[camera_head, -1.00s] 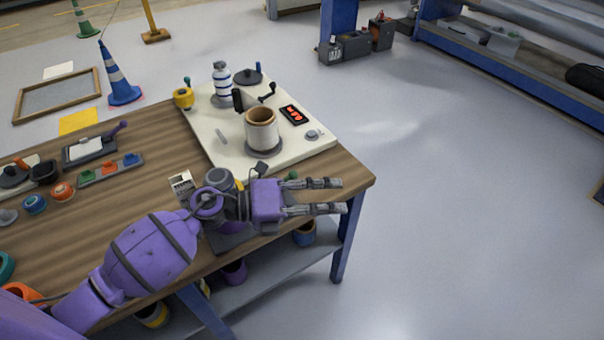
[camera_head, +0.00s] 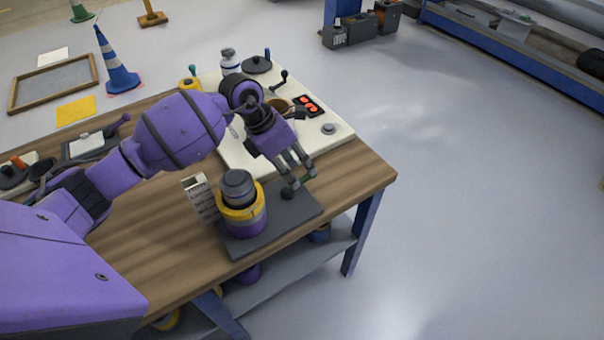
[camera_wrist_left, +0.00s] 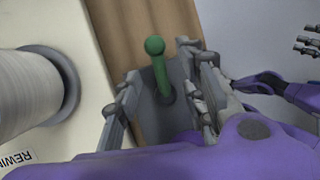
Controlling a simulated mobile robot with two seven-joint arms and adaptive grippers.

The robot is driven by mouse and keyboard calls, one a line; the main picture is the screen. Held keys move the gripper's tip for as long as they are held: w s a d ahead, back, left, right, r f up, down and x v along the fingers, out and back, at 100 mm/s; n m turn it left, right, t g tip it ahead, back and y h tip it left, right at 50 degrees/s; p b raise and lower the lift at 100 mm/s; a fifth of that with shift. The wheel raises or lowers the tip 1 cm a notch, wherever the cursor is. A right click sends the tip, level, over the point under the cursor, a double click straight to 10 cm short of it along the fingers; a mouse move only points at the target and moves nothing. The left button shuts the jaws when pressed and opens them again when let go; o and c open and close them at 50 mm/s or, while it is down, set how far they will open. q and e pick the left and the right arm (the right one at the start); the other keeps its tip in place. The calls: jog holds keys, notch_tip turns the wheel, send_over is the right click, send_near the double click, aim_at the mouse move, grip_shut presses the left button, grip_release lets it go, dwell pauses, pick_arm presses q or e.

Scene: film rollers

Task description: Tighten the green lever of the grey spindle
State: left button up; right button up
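The green lever (camera_head: 303,181) rises from a dark round foot at the right part of a dark grey base plate (camera_head: 262,237). An upright grey-topped cylinder (camera_head: 239,186) with a yellow collar and purple lower part stands on that plate; I take it as the grey spindle. My left gripper (camera_head: 297,177) reaches down beside the lever. In the left wrist view the lever (camera_wrist_left: 157,62) stands between the spread fingers of my left gripper (camera_wrist_left: 160,92), with gaps on both sides. My right gripper (camera_wrist_left: 285,62) shows at that view's right edge, fingers apart, partly cut off.
A slotted pale block (camera_head: 200,197) stands left of the cylinder. The table's right corner is clear.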

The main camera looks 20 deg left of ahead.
aim_at(303, 177)
pick_arm(q)
jog(key=shift+x, duration=2.05)
grip_shut()
